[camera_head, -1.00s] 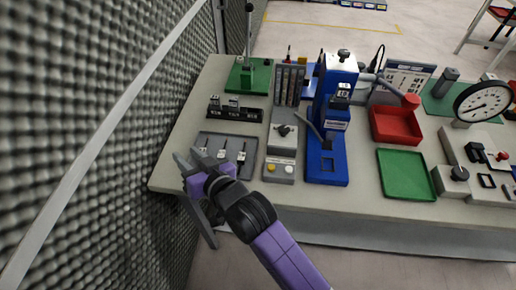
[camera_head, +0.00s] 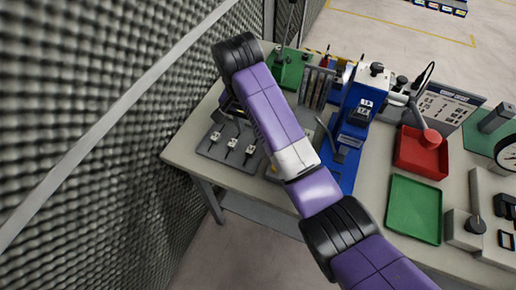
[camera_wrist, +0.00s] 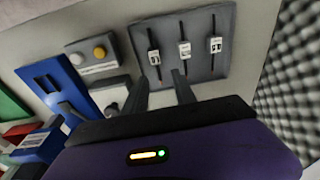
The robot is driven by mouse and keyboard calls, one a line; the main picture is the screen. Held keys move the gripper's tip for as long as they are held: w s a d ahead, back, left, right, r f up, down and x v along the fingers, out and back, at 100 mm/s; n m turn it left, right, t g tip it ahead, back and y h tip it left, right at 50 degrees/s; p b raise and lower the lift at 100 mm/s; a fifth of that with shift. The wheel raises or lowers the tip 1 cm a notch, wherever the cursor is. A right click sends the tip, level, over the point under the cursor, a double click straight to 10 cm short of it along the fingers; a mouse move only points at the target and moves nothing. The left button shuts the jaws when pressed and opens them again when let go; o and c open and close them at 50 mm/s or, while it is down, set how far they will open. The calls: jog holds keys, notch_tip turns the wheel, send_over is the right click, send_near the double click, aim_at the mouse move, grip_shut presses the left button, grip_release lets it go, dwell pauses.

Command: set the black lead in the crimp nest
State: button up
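A grey tray (camera_head: 245,160) holds three thin dark leads with white tags, lying side by side; they also show in the wrist view, as a left lead (camera_wrist: 154,58), a middle lead (camera_wrist: 184,48) and a right lead (camera_wrist: 215,45). All three look dark and the tags are unreadable, so I cannot tell which is the black lead. My gripper (camera_wrist: 160,77) is open and empty, its fingertips near the tray's edge, by the left and middle leads. My arm mostly hides it in the head view. A blue press (camera_head: 355,125) stands right of the tray; its nest is not clearly visible.
A grey box with yellow and white buttons (camera_wrist: 88,53) lies between tray and press. A red bin (camera_head: 420,152) and green tray (camera_head: 413,208) are farther right. The foam wall (camera_head: 90,130) is close on the left.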

aim_at(252, 147)
jog(key=shift+s+d+f, duration=0.1)
jog(key=shift+d+f, duration=0.15)
jog(key=shift+f, duration=0.35)
jog(key=shift+d+f+p, duration=0.1)
jog(key=shift+f+p, duration=0.75)
jog(key=shift+f, duration=2.5)
jog(key=shift+c, duration=0.2)
grip_shut()
